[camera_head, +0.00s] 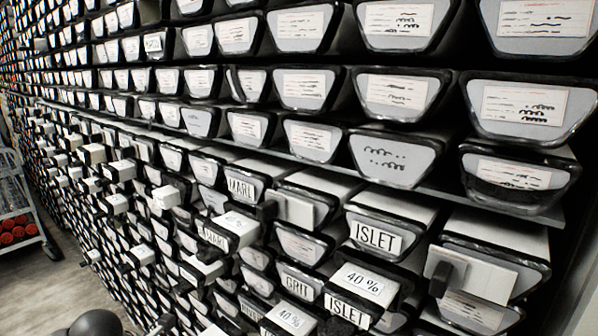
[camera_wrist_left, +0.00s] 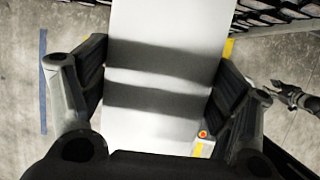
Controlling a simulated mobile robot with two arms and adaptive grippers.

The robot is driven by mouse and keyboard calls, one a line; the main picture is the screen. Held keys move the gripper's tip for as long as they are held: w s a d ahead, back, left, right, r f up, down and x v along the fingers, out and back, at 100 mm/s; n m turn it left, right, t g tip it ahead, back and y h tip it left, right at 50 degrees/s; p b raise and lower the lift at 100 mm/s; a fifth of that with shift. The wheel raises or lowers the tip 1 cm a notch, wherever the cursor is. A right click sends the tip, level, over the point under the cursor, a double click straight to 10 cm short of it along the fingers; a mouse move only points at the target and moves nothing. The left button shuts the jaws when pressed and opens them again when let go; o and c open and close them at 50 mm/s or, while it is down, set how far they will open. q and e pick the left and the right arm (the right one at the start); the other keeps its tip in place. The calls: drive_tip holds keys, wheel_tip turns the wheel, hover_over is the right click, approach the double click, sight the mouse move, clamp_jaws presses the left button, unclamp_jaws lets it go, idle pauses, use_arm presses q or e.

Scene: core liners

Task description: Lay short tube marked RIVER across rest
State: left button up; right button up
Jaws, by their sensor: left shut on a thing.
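In the left wrist view a long, plain white piece (camera_wrist_left: 165,60) runs between the two dark finger pads of my left gripper (camera_wrist_left: 160,85), which is shut on it. Two dark bands, likely finger shadows, cross its face. No marking shows on this side, so I cannot tell whether it is the RIVER tube. The head view shows neither gripper clearly. A dark jointed part at the right of the left wrist view may be my right gripper (camera_wrist_left: 297,98); its jaws are too small to read. I see no RIVER label and cannot make out the rest.
A tall wall of labelled liners fills the head view, including ISLET (camera_head: 376,237), MARL (camera_head: 242,187) and GRIT (camera_head: 298,283). Several ends and blocks stick out. A cart (camera_head: 25,205) with red-ended tubes stands at the left, beside open floor (camera_head: 60,285).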

use_arm(q)
wheel_tip(320, 180, up, 12)
drive_tip(key=p, duration=0.6)
drive_tip(key=shift+r, duration=0.25)
idle(0.5)
